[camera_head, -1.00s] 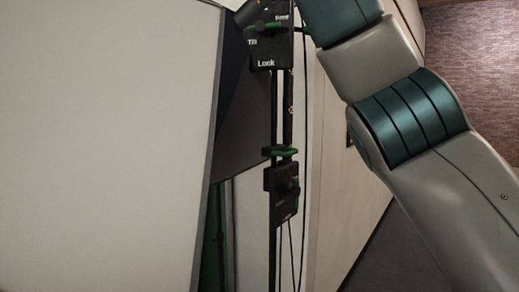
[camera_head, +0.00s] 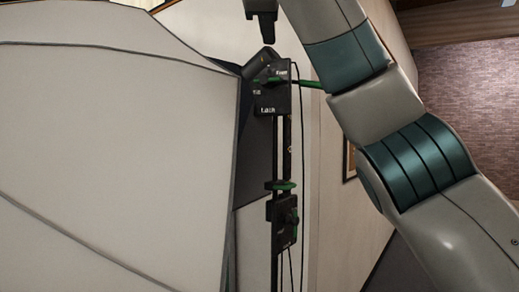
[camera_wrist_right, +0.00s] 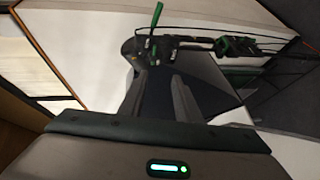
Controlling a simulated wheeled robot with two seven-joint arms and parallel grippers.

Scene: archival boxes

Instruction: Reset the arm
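My right arm (camera_head: 420,160) comes in from the right in the head view. Beyond the fingertips is the black clamp head (camera_wrist_right: 150,47) with a green lever (camera_wrist_right: 155,22). In the head view the clamp head (camera_head: 272,92) carries small white lettering. I cannot tell whether the fingers touch it. My left gripper is not in view.
A large white panel with dark seams (camera_head: 110,150) fills the left of the head view. A black stand (camera_head: 284,215) with a second clamp and thin cables runs down beside it. A pale wall (camera_head: 340,220) and a patterned reddish surface (camera_head: 470,100) lie to the right.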

